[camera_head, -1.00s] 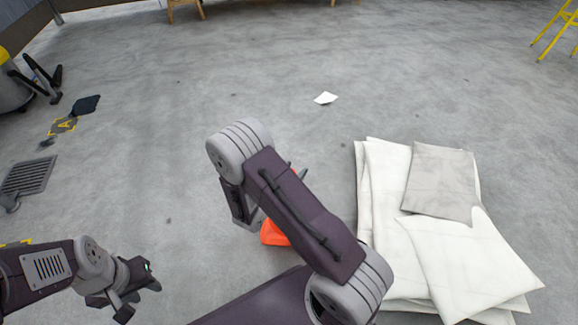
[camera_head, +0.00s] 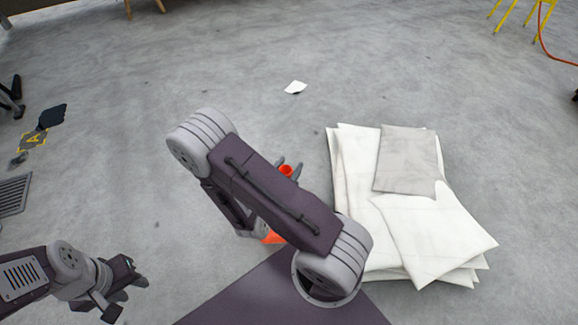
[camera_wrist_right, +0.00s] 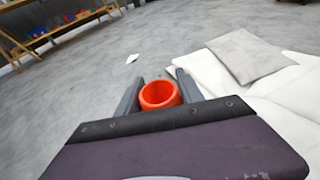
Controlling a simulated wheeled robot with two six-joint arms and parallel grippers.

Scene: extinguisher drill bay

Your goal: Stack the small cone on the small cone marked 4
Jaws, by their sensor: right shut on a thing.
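An orange cone top with an open round rim (camera_wrist_right: 160,95) sits between the two fingers of my right gripper (camera_wrist_right: 157,88) in the right wrist view. The gripper is shut on it. In the head view the same orange rim (camera_head: 286,171) shows between the fingertips of my right gripper (camera_head: 288,167). A lower orange piece (camera_head: 273,238) shows below my right arm; the arm hides whether it belongs to the same cone. No number 4 is visible. My left gripper (camera_head: 138,281) is low at the left, away from the cone; its opening is unclear.
White folded sheets (camera_head: 345,200) with a grey cloth (camera_head: 408,160) lie right of my right arm. A white paper scrap (camera_head: 295,87) lies beyond. A floor drain (camera_head: 12,194) and a yellow-marked plate (camera_head: 33,140) are at far left.

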